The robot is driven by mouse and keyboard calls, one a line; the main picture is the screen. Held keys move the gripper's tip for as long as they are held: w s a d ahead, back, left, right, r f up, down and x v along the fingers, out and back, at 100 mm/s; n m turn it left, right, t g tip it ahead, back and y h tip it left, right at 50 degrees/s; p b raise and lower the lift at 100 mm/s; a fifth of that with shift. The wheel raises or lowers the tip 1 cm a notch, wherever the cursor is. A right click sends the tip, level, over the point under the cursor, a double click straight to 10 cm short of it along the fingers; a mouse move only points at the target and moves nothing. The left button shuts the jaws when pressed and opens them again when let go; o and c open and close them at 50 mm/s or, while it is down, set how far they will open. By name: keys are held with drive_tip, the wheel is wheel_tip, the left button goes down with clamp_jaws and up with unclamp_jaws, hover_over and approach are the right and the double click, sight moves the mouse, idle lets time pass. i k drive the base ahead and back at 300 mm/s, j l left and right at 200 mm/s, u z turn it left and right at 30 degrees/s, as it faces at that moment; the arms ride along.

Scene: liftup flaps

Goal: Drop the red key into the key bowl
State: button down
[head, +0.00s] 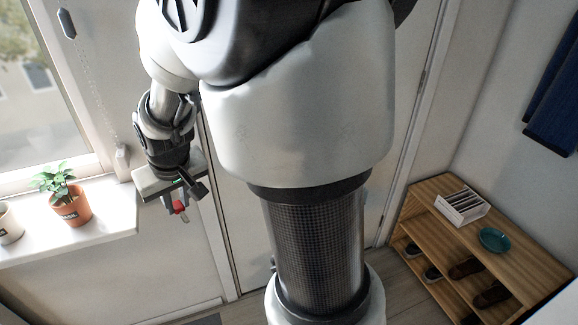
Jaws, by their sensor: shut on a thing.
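My gripper (178,206) is at the left of the head view, in front of the wall beside the windowsill's right end. It is shut on the red key (179,207), a small red piece showing at the fingertips. The key is partly hidden by the fingers, and its shape is hard to tell. A small teal bowl (494,239), which looks like the key bowl, sits on top of the wooden shoe rack at the right. My gripper is far from the bowl, on the other side of my column.
The wooden rack (432,207) also bears a white slotted holder (462,206), with several shoes (465,269) on lower shelves. A potted plant (68,205) and a white pot (8,226) stand on the windowsill (108,217). A dark blue cloth (556,95) hangs at upper right.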

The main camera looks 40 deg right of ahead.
sight(495, 244)
drive_tip(key=z, duration=3.1)
drive_tip(key=i+j, duration=0.2)
drive_tip(key=i, duration=0.25)
drive_tip(key=i+j, duration=0.25)
drive_tip(key=i, duration=0.2)
drive_tip(key=i+j, duration=0.2)
drive_tip(key=i, duration=0.3)
